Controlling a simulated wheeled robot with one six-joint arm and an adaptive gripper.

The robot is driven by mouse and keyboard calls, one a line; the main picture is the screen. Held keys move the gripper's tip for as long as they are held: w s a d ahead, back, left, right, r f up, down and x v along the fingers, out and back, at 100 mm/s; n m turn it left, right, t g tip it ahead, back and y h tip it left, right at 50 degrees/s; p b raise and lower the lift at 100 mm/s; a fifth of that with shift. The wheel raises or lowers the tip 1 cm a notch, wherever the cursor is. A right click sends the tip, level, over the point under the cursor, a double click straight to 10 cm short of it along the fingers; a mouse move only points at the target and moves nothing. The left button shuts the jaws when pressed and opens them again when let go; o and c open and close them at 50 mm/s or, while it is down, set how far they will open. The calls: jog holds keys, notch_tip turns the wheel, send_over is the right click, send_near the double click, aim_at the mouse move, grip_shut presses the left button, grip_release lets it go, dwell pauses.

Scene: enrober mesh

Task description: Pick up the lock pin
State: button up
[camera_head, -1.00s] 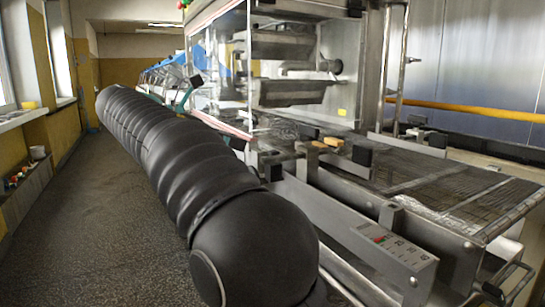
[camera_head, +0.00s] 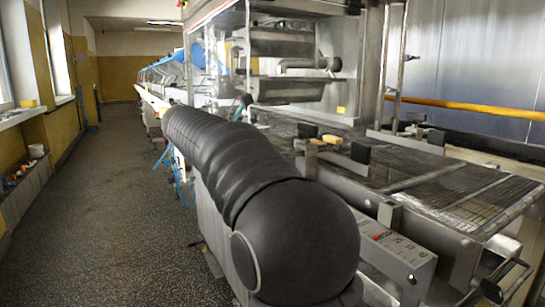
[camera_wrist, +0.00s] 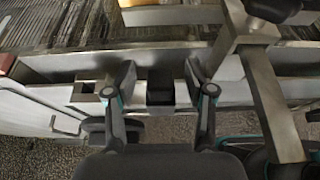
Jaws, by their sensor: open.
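My gripper (camera_wrist: 159,91) is open in the wrist view, with one teal-marked finger on each side and nothing clasped. A dark, square-topped block (camera_wrist: 160,84) shows between the fingers, set against the metal side rail, with clear space to both fingers. It may be the head of the lock pin, but I cannot tell for sure; no shaft shows. Left of it is a small metal bracket (camera_wrist: 88,92) with a square opening. In the head view my arm covers this stretch of rail, and I cannot make out the fingertips clearly.
The mesh belt (camera_head: 455,190) runs beside the rail. A metal bar (camera_wrist: 262,95) with a black knob (camera_wrist: 272,9) stands close right of my gripper. Black-ended clamps (camera_head: 360,153) stick up at the belt. The aisle floor (camera_head: 100,210) at left is clear.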

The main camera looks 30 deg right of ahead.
jog(key=shift+d, duration=0.1)
jog(key=shift+c, duration=0.2)
grip_shut()
jog(key=shift+r, duration=0.1)
notch_tip(320, 180, up, 15)
dwell(2.0)
jog(key=shift+r, duration=0.1)
